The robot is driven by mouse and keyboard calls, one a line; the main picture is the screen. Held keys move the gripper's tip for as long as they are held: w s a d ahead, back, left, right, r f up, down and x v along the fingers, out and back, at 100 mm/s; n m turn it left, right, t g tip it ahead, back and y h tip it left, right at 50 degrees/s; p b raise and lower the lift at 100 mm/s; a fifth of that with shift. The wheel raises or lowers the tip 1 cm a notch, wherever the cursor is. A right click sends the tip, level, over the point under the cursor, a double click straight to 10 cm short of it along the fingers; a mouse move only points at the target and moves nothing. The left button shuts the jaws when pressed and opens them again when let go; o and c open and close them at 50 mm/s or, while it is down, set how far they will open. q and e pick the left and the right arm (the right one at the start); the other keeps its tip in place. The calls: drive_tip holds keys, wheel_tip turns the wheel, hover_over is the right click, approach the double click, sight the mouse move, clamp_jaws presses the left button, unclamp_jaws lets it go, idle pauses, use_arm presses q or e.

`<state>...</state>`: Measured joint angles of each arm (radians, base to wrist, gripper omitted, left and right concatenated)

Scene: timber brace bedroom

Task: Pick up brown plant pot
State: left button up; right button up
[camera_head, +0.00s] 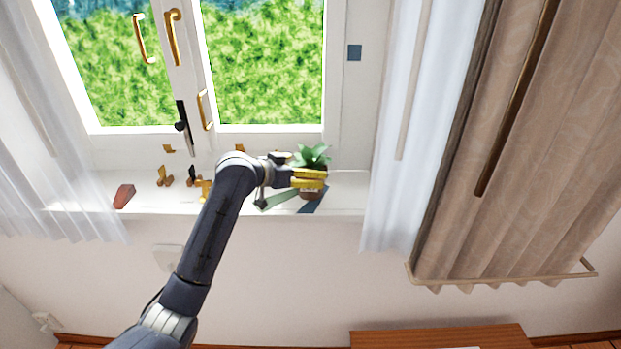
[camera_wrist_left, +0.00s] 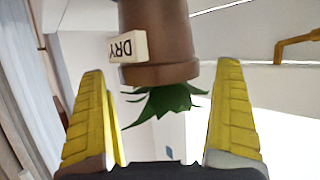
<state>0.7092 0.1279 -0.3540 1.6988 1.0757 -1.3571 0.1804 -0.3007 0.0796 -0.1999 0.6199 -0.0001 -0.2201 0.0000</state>
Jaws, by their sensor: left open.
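The brown plant pot (camera_head: 310,195) stands on the white windowsill with a green leafy plant (camera_head: 313,156) in it. My left gripper (camera_head: 322,178) reaches across it from the left, and its yellow fingers hide part of the pot. In the left wrist view the brown pot (camera_wrist_left: 160,40) appears upside down, with a pale label reading "DRY" (camera_wrist_left: 127,47) and green leaves (camera_wrist_left: 168,103) below its rim. My yellow fingers (camera_wrist_left: 160,72) are spread, one on each side of the pot, with visible gaps. My right gripper is not in view.
The windowsill (camera_head: 345,195) holds a reddish wedge-shaped object (camera_head: 124,195) at the left and several small yellow and dark pieces (camera_head: 164,177) left of my arm. A white curtain (camera_head: 400,150) hangs to the right.

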sight(309, 169)
use_arm(q)
drive_tip(key=shift+x, duration=1.75)
drive_tip(key=shift+r, duration=0.1)
drive_tip(key=shift+c, duration=0.4)
drive_tip(key=c, duration=1.3)
drive_tip(key=shift+r, duration=0.15)
drive_tip(key=shift+c, duration=0.3)
